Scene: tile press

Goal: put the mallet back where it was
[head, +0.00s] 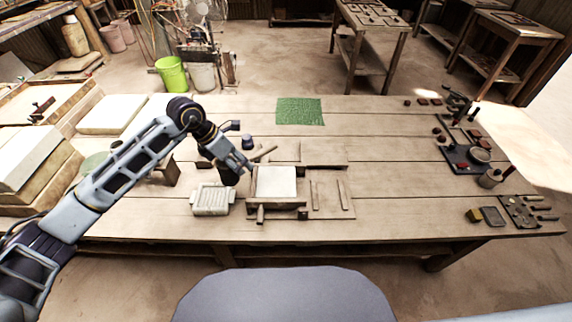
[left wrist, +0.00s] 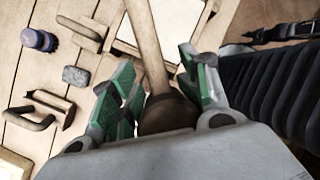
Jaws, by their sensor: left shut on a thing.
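My left gripper (head: 246,163) is over the work table, just left of the press with its white slab (head: 276,182). In the left wrist view, its green-padded fingers (left wrist: 157,85) are shut on the mallet (left wrist: 148,40). The light wooden handle runs up between the fingers, away from the camera. A round, darker wooden part (left wrist: 168,113) sits close to the palm. In the head view a short piece of the handle (head: 264,153) sticks out to the right of the gripper. The gripper hides the rest of the mallet there. My right gripper is out of view.
A green mat (head: 300,111) lies at the table's back. A ribbed pale tray (head: 212,200) is left of the press. A dark blue jar (head: 248,142) stands behind the gripper. Small tools and blocks (head: 470,150) fill the right end. The table between mat and tools is clear.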

